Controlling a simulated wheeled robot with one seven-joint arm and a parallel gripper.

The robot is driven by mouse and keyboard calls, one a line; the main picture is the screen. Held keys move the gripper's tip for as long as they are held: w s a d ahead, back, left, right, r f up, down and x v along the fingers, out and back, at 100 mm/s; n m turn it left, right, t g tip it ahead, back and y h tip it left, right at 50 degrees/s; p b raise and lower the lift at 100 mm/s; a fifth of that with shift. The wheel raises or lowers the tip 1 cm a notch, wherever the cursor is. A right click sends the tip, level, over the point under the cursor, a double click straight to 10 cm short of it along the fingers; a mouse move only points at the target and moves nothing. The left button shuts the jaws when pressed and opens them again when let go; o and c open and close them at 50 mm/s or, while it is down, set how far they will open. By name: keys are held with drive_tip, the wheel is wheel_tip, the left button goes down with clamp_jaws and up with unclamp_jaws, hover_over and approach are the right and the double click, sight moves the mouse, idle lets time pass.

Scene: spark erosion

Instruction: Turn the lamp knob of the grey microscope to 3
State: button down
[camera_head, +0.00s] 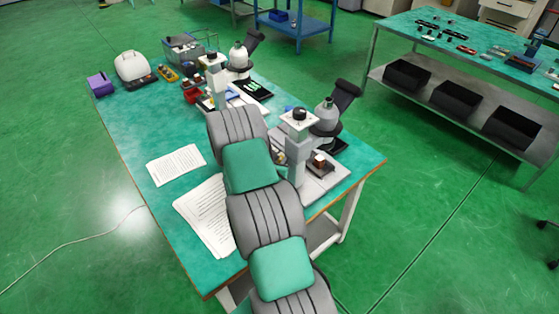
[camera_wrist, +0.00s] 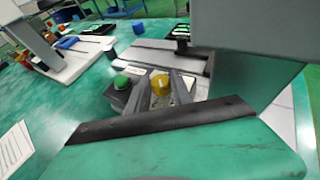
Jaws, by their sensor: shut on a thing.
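The near grey microscope (camera_head: 299,145) stands at the right end of the green table, its dark eyepiece tilted up to the right. In the head view my arm hides the gripper and the knob.
A second microscope (camera_head: 238,60) stands farther back on the table. Paper sheets (camera_head: 177,165) lie on the left, with a white domed device (camera_head: 132,66) and a purple box (camera_head: 101,85) at the far left. The microscope's column rises close to my gripper's right.

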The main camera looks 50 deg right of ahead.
drive_tip(key=shift+f, duration=0.1)
drive_tip(key=m+g+b, duration=0.1)
drive_tip(key=h+b, duration=0.1)
drive_tip(key=b, duration=0.1)
drive_tip(key=shift+w+a+f+m+g, duration=0.15)
drive_tip(key=shift+w+m+g, duration=0.1)
drive_tip(key=shift+m+g, duration=0.15)
drive_tip(key=m+g+b, duration=0.2)
drive_tip(key=g+b, duration=0.1)
drive_tip(key=shift+w+m+h, duration=0.1)
drive_tip(key=shift+m+h, duration=0.2)
drive_tip(key=m+g+b, duration=0.3)
drive_tip(key=shift+w+g, duration=0.15)
drive_tip(key=shift+g, duration=0.15)
drive_tip(key=shift+r+m+g+y+b, duration=0.2)
drive_tip(key=shift+m+g+y+b, duration=0.2)
drive_tip(key=shift+m+g+b, duration=0.35)
drive_tip(key=shift+g, duration=0.25)
drive_tip(key=shift+r, duration=0.1)
drive_tip(key=c, duration=1.4)
unclamp_jaws()
